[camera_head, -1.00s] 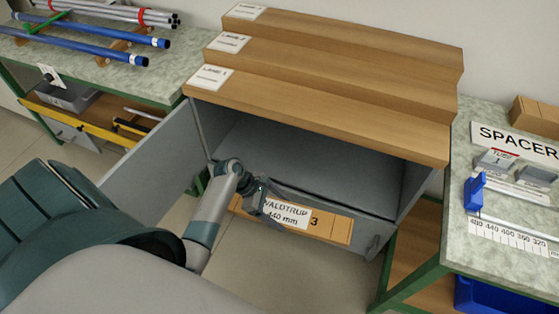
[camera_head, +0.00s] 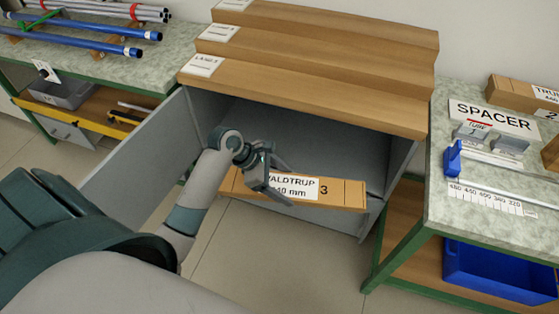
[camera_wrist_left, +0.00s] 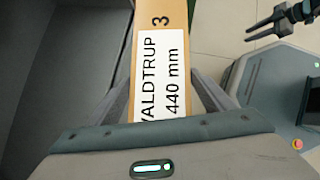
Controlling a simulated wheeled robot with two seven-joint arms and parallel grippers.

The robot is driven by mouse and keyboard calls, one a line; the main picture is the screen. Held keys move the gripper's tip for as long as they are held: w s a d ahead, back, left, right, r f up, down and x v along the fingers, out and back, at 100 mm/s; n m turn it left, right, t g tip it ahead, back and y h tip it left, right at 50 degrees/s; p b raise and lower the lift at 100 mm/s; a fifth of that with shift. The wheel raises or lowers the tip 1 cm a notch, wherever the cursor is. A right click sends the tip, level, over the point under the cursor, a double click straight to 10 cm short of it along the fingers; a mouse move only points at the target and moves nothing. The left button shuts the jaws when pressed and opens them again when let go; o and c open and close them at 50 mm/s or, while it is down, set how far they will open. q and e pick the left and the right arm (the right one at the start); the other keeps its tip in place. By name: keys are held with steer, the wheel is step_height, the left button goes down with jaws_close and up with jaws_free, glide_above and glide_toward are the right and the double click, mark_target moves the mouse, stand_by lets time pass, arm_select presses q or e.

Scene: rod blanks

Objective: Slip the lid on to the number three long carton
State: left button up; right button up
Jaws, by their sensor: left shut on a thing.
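The number three long carton (camera_head: 335,195) is a slim tan box with a white label reading "WALDTRUP 440 mm" and a 3. It lies roughly level in front of the grey cabinet's open compartment. My left gripper (camera_head: 283,184) is shut on it around the label, covering part of the text. In the left wrist view the carton (camera_wrist_left: 158,60) runs between the fingers. A line crosses the carton near its right end; I cannot tell whether this is a lid. No separate lid can be made out. My right gripper (camera_wrist_left: 262,28) shows in the left wrist view, fingers apart and empty.
The grey cabinet (camera_head: 140,150) has stepped wooden lanes (camera_head: 300,95) on top. At right is a bench with a "SPACER" sign (camera_head: 491,118), a blue stop (camera_head: 452,158), a ruler strip and another carton (camera_head: 525,95). A blue bin (camera_head: 500,270) sits below. Floor in front is clear.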

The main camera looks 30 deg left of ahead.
arm_select(q)
steer(key=s+d+r, duration=0.2)
steer(key=d+r, duration=0.1)
steer(key=r, duration=0.3)
steer(key=s+d+r+n, duration=0.1)
steer(key=s+d+r, duration=0.1)
steer(key=r, duration=0.3)
steer(key=shift+s+d+r, duration=0.15)
steer(key=shift+d+r, duration=0.2)
steer(key=shift+d, duration=0.1)
steer(key=shift+s, duration=0.1)
